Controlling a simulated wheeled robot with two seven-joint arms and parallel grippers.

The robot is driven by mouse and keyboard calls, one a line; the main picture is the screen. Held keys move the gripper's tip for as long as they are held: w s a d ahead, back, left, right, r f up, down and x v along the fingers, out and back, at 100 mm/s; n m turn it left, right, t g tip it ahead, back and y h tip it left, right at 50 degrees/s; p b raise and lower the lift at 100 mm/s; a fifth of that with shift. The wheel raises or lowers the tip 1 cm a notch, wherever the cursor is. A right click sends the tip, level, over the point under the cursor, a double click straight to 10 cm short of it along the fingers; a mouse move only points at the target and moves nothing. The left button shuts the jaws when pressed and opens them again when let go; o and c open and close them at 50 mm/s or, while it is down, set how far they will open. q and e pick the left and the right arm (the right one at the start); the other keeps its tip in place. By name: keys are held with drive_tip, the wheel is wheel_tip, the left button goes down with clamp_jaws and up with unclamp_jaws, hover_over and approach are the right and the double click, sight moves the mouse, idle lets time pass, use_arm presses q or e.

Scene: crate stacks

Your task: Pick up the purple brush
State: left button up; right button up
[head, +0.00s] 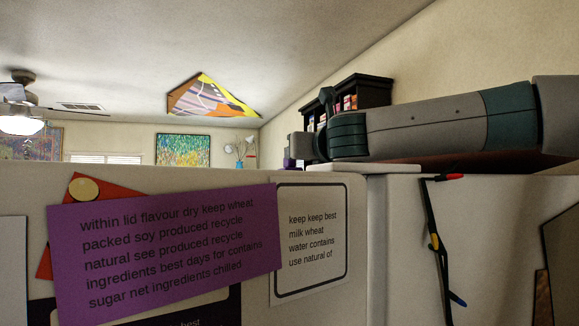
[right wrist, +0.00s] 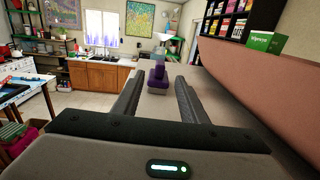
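The purple brush (right wrist: 157,80) stands on a light surface in the right wrist view. It shows between the far ends of the two fingers of my right gripper (right wrist: 159,85), which are spread apart with a gap on either side. No contact is visible. In the head view a small purple piece (head: 289,163), likely the brush, shows at the left end of my right arm, above the top edge of a tall white cabinet or fridge. The right gripper (head: 296,146) is partly hidden there by the arm's wrist. My left gripper is out of view.
The white front (head: 375,230) carries a purple text sheet (head: 170,245) and a white label (head: 310,235). A reddish-brown wall or panel (right wrist: 240,90) runs close along the right in the wrist view. A dark shelf (head: 365,92) with small boxes hangs behind. A green box (right wrist: 266,42) sits at right.

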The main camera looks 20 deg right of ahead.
sight(293, 167)
drive_tip(key=w+p, duration=0.2)
drive_tip(key=w, duration=0.5)
drive_tip(key=shift+d+p, duration=0.1)
drive_tip(key=shift+p, duration=0.3)
drive_tip(key=shift+w, duration=0.2)
drive_tip(key=shift+w+p, duration=0.55)
drive_tip(key=shift+p, duration=0.1)
drive_tip(key=w+p, duration=0.2)
drive_tip(key=w, duration=0.1)
drive_tip(key=shift+d, duration=0.1)
drive_tip(key=shift+w+f, duration=0.2)
drive_tip(key=shift+w, duration=0.4)
drive_tip(key=shift+s, duration=0.15)
clamp_jaws()
